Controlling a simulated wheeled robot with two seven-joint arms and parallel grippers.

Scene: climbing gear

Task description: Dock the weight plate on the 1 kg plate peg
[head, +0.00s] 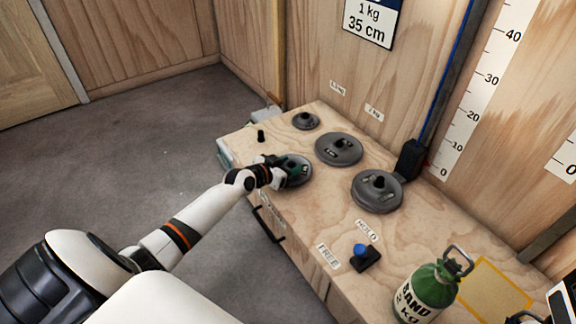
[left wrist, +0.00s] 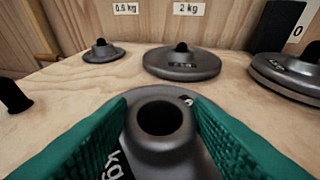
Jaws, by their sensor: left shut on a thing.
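The grey weight plate (head: 298,172) is at the near left edge of the wooden bench. My left gripper (head: 277,165) is shut on its raised hub, with green pads on both sides of it; the plate also shows in the left wrist view (left wrist: 160,152). Its centre hole looks dark and empty, and part of a "kg" marking shows. I cannot tell whether it touches the bench. A bare black peg (head: 261,136) stands beyond the gripper, at the left in the left wrist view (left wrist: 14,97); no label for it is readable.
A small plate (head: 305,121), a larger plate (head: 339,149) and a thick plate or stack (head: 377,192) sit on pegs along the bench (head: 316,232). A blue-topped button (head: 361,250) and a green sand bottle (head: 431,290) stand nearer. The wall rises behind.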

